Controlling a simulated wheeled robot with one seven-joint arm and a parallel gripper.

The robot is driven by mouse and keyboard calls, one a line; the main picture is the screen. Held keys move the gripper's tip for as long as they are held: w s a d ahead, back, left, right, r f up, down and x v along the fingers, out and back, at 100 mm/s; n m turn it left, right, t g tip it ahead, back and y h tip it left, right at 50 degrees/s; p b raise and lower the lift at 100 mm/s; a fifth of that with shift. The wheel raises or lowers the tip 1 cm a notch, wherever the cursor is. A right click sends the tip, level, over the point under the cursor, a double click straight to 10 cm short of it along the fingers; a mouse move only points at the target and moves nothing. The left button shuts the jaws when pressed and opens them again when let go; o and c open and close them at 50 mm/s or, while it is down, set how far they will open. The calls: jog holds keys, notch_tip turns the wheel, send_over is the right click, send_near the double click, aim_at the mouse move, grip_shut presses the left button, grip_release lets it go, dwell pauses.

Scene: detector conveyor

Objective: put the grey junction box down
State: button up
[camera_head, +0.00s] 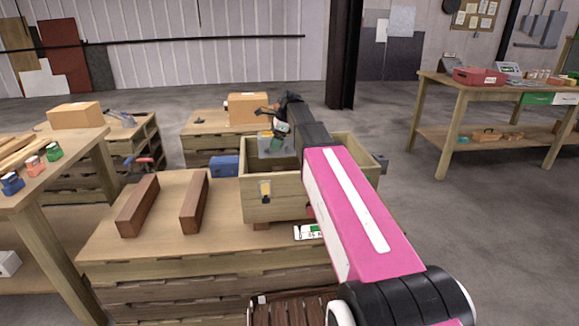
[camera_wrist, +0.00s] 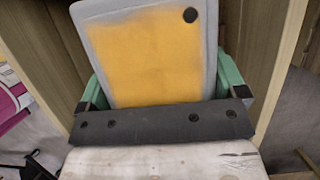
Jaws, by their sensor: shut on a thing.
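The grey junction box with a yellow face and a dark round spot (camera_wrist: 150,55) is between the green fingers of my gripper (camera_wrist: 165,92) in the wrist view. In the head view, the grey box (camera_head: 268,147) shows small below my gripper (camera_head: 281,135), at the open top of a wooden crate (camera_head: 283,208). My gripper is shut on the box. Wooden walls show on both sides of it in the wrist view. The box's lower end is hidden, so I cannot tell whether it touches the crate's floor. My pink arm covers the crate's right part.
The crate stands on a wooden workbench (camera_head: 110,250) beside two brown bars (camera_head: 139,206) (camera_head: 195,203). A blue case (camera_head: 224,166) is left of the crate. A small green and white tag (camera_head: 308,232) lies in front. A table with a red case (camera_head: 478,76) stands far right.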

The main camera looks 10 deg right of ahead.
jog(key=s+d+f, duration=0.1)
jog(key=d+f, duration=0.9)
jog(key=d, duration=0.1)
jog(key=shift+f, duration=0.25)
jog(key=shift+f, duration=0.6)
jog(key=o, duration=1.4)
jog(key=v, duration=1.3)
